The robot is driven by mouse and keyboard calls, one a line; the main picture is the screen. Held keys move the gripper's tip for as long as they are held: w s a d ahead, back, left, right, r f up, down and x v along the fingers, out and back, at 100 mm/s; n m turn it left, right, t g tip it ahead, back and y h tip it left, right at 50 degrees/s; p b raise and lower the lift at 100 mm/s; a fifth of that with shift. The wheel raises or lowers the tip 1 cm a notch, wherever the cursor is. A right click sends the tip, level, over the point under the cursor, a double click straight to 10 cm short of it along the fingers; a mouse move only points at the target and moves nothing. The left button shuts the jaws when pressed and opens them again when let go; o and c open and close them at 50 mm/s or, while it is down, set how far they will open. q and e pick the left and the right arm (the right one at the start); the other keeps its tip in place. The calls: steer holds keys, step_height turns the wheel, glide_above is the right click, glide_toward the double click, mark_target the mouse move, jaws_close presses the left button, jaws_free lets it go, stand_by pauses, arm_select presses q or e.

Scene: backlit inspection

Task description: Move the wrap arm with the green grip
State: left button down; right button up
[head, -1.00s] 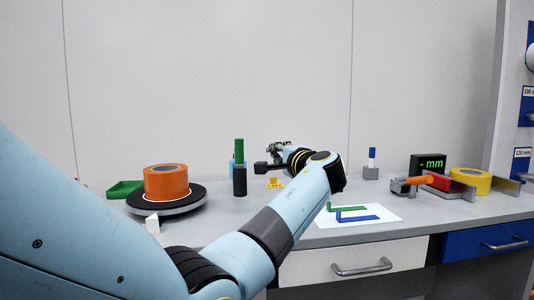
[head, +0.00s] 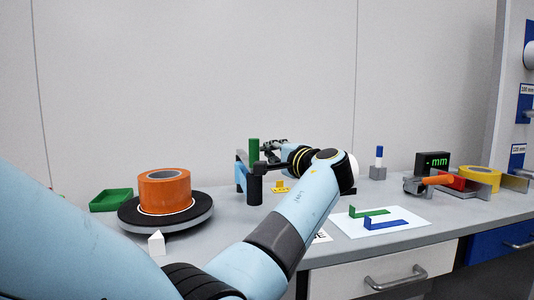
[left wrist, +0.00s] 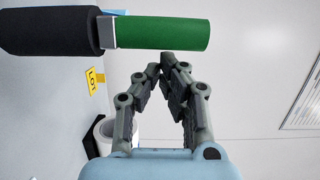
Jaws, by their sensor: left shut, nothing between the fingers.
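The wrap arm shows its upright green grip (head: 254,152) above a black sleeve (head: 254,188), right of the turntable (head: 205,212) that bears an orange roll (head: 165,190). In the left wrist view the green grip (left wrist: 162,32) and black sleeve (left wrist: 50,31) lie across the top, with a metal collar between them. My left gripper (left wrist: 168,60) is shut and empty, its fingertips close beside the green grip; I cannot tell whether they touch. In the head view the left gripper (head: 272,146) is partly hidden by its wrist. My right gripper is not in view.
A green tray (head: 111,200) and a white block (head: 157,243) stand near the turntable. A yellow holder (head: 281,187) is behind my arm. A white sheet (head: 405,228) with green and blue L-shapes, a display (head: 432,161) and a yellow roll (head: 482,177) are to the right.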

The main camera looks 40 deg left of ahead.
arm_select(q)
steer(key=r+m+t+h+p, duration=0.1)
steer(key=m+t+h+p, duration=0.15)
steer(key=p, duration=0.45)
glide_above(249, 175)
steer(key=shift+a+t+y, duration=0.1)
steer(key=shift+t+y, duration=0.15)
steer(key=shift+t, duration=0.1)
steer(key=s+a+m+t+h+p, duration=0.1)
steer(key=s+a+p, duration=0.1)
steer(key=s+a+f+m+t+h+p, duration=0.1)
steer(key=a+m+t+h, duration=0.1)
steer(key=shift+s+a+p, duration=0.25)
steer(key=shift+s+p, duration=0.1)
steer(key=shift+s, duration=0.05)
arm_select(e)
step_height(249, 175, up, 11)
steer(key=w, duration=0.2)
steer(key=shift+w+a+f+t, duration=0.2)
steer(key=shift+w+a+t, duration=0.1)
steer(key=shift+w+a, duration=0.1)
arm_select(q)
steer(key=shift+w, duration=0.15)
